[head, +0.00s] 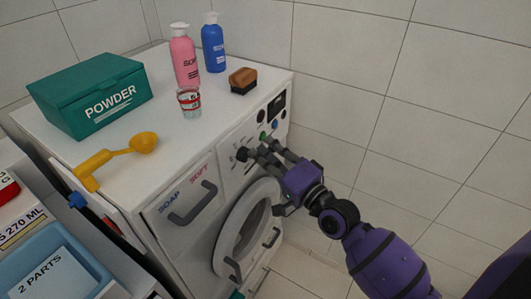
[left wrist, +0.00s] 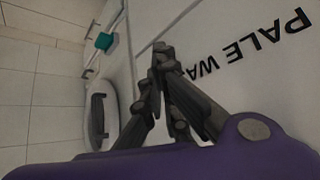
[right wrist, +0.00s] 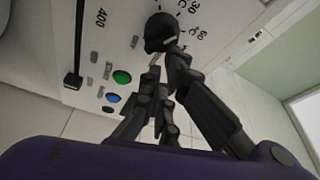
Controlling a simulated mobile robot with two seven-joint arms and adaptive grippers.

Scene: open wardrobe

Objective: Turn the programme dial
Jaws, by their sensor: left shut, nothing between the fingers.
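The washing machine's control panel (head: 230,150) is on its front, at the upper right. The dark programme dial (right wrist: 160,32) stands out from the panel among temperature marks in the right wrist view. It also shows in the head view (head: 242,154), partly behind a finger. My right gripper (head: 260,149) is at the panel, its fingertips by the dial. In the right wrist view its fingers (right wrist: 162,68) lie close together just below the dial; contact is unclear. My left gripper (left wrist: 160,50) is shut and empty near a white surface lettered "PALE WA"; the head view does not show it.
On the machine's top are a teal powder box (head: 85,98), yellow scoop (head: 142,143), pink bottle (head: 185,62), blue bottle (head: 213,48), small cup (head: 189,103) and brush (head: 242,81). Green (right wrist: 122,77) and blue (right wrist: 112,98) buttons neighbour the dial. The round door (head: 245,232) is below.

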